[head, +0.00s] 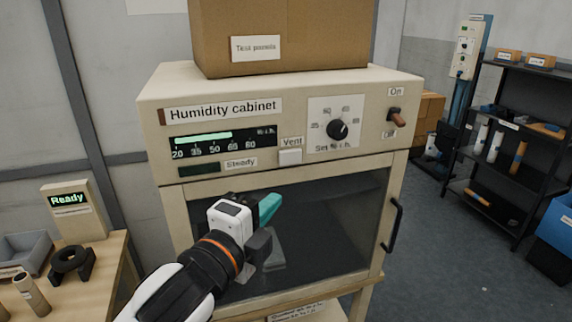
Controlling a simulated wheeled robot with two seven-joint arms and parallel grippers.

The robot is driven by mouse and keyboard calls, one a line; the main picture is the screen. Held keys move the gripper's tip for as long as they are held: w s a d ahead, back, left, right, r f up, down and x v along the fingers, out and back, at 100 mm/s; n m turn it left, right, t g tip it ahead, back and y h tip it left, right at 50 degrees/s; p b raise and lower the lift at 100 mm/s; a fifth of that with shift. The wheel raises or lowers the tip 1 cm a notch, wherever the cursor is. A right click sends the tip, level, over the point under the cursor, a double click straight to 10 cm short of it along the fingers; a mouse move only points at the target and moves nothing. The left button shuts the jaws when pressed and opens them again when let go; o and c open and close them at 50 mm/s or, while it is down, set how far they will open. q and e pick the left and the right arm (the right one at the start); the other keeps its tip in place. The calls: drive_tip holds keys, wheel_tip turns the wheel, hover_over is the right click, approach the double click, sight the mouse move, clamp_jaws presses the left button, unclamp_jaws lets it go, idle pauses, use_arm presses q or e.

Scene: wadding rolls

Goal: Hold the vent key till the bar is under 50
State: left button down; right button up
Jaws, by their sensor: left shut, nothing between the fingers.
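The humidity cabinet (370,90) stands in front of me with its panel facing me. The vent key (290,157) is a pale key under the "Vent" label, with nothing touching it. The green bar (204,137) on the dark display ends at about the 65 mark, above 50. The small window (199,170) beside the "Steady" label is dark. My left gripper (270,208) is shut and empty, in front of the glass door, below and a little left of the vent key and apart from it. My right gripper is out of view.
A dial (338,129) and an on/off switch (395,116) sit right of the key. The door handle (391,225) sticks out at the right. A carton (300,50) stands on top. A "Ready" sign (70,205) stands on the left bench; a dark shelf (510,140) stands right.

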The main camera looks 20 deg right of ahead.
use_arm(q)
drive_tip(key=p, duration=0.5)
approach(297, 158)
drive_tip(key=x, duration=0.5)
drive_tip(key=shift+w+d+r, duration=0.1)
drive_tip(key=shift+w+d, duration=0.1)
drive_tip(key=shift+d, duration=0.05)
drive_tip(key=shift+w, duration=0.1)
